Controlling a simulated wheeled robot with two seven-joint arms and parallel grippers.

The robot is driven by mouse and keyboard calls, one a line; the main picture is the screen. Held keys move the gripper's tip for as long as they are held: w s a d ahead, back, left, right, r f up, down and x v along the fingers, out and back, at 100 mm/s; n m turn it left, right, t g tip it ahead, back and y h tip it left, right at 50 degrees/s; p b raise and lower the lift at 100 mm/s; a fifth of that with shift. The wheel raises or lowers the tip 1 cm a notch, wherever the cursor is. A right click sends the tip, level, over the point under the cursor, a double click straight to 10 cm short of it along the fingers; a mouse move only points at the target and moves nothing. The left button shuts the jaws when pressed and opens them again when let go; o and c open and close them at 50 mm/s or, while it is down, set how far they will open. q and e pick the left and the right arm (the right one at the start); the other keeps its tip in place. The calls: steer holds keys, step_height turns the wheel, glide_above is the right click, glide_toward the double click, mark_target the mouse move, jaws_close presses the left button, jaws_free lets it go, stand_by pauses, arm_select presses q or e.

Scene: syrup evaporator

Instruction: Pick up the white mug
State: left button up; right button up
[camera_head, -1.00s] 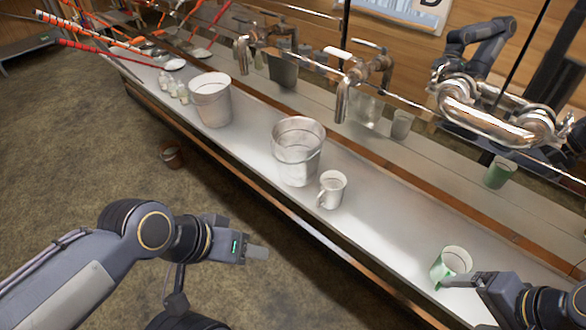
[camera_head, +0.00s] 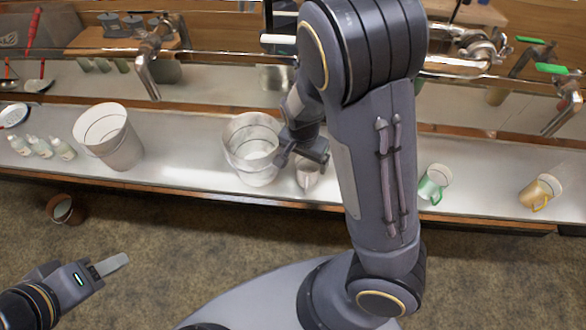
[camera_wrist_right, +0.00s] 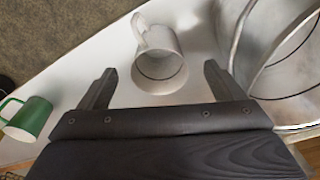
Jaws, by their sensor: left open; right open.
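The white mug (camera_head: 308,174) stands on the metal counter (camera_head: 190,150), partly hidden by my right gripper in the head view. In the right wrist view the white mug (camera_wrist_right: 160,65) shows whole, its open top toward the camera and its handle at upper left. My right gripper (camera_wrist_right: 158,75) is open, with one finger on each side of the mug in that picture; I cannot tell whether it touches. In the head view my right gripper (camera_head: 303,155) is just above the mug. My left gripper (camera_head: 115,263) is open and empty over the floor at lower left.
A metal bucket (camera_head: 252,150) stands close left of the white mug. A white bucket (camera_head: 108,137) and small bottles (camera_head: 40,147) are further left. A green mug (camera_head: 433,184) and a tan mug (camera_head: 540,192) stand to the right. Metal taps (camera_head: 148,60) hang behind.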

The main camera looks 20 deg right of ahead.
mark_target(306, 164)
steer(key=f, duration=0.4)
steer(key=d+f, duration=0.1)
steer(key=f, duration=0.2)
steer(key=shift+w+b, duration=0.2)
steer(key=shift+b, duration=0.15)
steer(key=c, duration=1.1)
steer(key=shift+r, duration=0.4)
step_height(306, 164, up, 2)
steer(key=shift+a+r, duration=0.1)
steer(key=shift+r, duration=0.05)
steer(key=s+d+r+p, duration=0.1)
steer(key=s+r+p, duration=0.1)
steer(key=s+r, duration=0.1)
steer(key=s+d+r+p, duration=0.1)
steer(key=s+r, duration=0.2)
steer(key=s, duration=0.3)
steer(key=s+d+r+p, duration=0.1)
steer(key=s+r+p, duration=0.1)
steer(key=s+r, duration=0.2)
steer(key=shift+s+d+p, duration=0.3)
steer(key=shift+d, duration=0.1)
